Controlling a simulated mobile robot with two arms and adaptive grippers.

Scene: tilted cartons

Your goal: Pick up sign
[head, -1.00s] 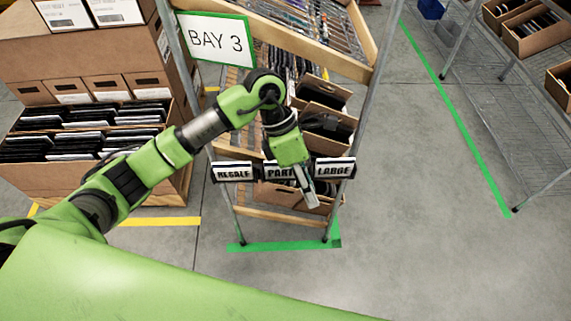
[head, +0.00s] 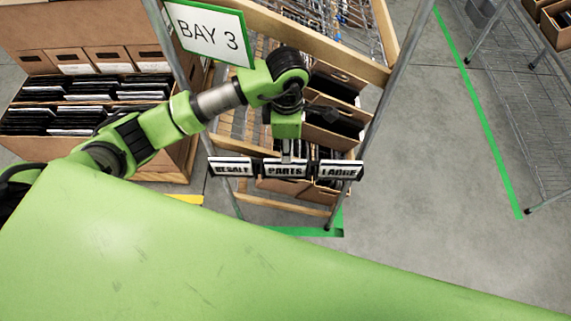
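Three small black-and-white signs stand in a row on the front of the rack: RESALE (head: 231,167), PARTS (head: 285,169) and LARGE (head: 340,170). A larger green-framed BAY 3 sign (head: 208,33) hangs on the rack's upper left. My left arm comes in from the left and bends down over the rack. My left gripper (head: 287,152) points down right at the top of the PARTS sign. Its fingertips are small and partly hidden, so I cannot tell whether they are open or touch the sign. My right gripper is out of view.
The tilted rack (head: 385,95) holds open cartons (head: 334,120) behind my gripper. Large cartons (head: 152,150) with dark files stand at the left. A wire shelf (head: 515,130) is at the right. Bare floor (head: 430,180) lies between rack and shelf.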

